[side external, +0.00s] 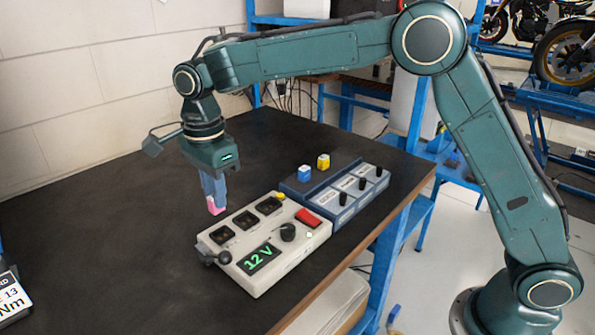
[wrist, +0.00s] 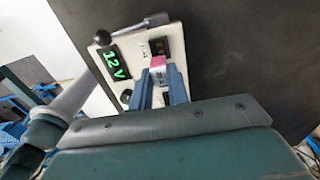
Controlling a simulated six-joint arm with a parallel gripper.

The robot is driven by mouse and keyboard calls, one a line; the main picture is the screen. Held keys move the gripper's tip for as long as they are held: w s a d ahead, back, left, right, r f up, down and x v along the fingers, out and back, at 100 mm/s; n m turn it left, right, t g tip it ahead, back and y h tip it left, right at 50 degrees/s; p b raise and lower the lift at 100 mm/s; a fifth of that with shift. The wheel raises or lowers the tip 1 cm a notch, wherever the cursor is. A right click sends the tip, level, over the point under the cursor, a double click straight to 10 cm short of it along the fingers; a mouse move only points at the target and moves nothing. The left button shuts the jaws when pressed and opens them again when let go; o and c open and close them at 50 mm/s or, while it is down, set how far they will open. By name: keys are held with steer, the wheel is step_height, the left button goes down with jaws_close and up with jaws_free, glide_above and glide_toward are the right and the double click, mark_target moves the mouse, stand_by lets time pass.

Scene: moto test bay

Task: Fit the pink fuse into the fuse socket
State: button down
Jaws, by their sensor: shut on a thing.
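My gripper (side external: 214,203) is shut on the pink fuse (side external: 215,208), which hangs below the fingertips. The pink fuse also shows between the blue fingers in the wrist view (wrist: 158,61). A cream test box (side external: 292,258) lies on the bench with several dark sockets along its far left side, one of them the near socket (side external: 222,235). In the side view the fuse is apart from the box, just beyond that row; its height is hard to tell. In the wrist view it overlaps the box near one socket (wrist: 160,46); the fingers partly hide another.
The box carries a green 12 V display (side external: 259,260), a black dial (side external: 288,232), a red switch (side external: 308,218) and a side lever (side external: 220,257). Behind it, a blue-grey unit (side external: 322,196) bears a blue block (side external: 304,173) and a yellow block (side external: 323,161).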

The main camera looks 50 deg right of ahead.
mark_target(218, 212)
steer(key=shift+f, duration=2.5)
steer(key=shift+f, duration=0.6)
stand_by(0.4)
stand_by(0.5)
steer(key=c, duration=1.3)
jaws_free()
steer(key=shift+r, duration=0.15)
steer(key=shift+r, duration=3.4)
